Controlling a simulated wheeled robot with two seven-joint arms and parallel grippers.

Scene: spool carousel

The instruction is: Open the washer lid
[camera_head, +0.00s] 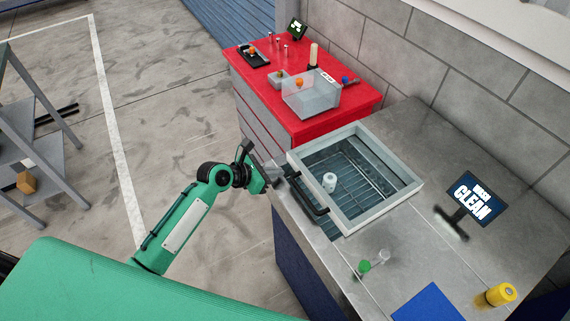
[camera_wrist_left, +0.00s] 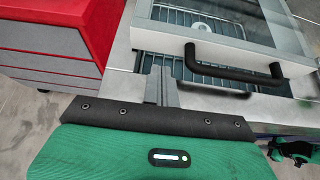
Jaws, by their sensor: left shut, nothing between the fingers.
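The washer lid (camera_head: 382,205) is a pale grey frame with a clear pane over a sunken basin with a wire rack. Its black bar handle (camera_head: 311,196) is on the edge facing my left arm. In the left wrist view the handle (camera_wrist_left: 232,74) crosses the upper middle, and rack shows below the lid's front bar, so the lid seems slightly raised. My left gripper (camera_head: 275,174) is shut and empty beside the handle's far end, apart from it as far as I can tell. Its fingers (camera_wrist_left: 160,82) show left of the handle in the wrist view.
A white spool (camera_head: 329,181) stands on the rack. A red cabinet (camera_head: 350,108) with a clear bin (camera_head: 312,97) stands behind. The steel counter also holds a sign (camera_head: 472,199), a green-capped item (camera_head: 364,267), a blue mat (camera_head: 428,303) and a yellow cylinder (camera_head: 501,293).

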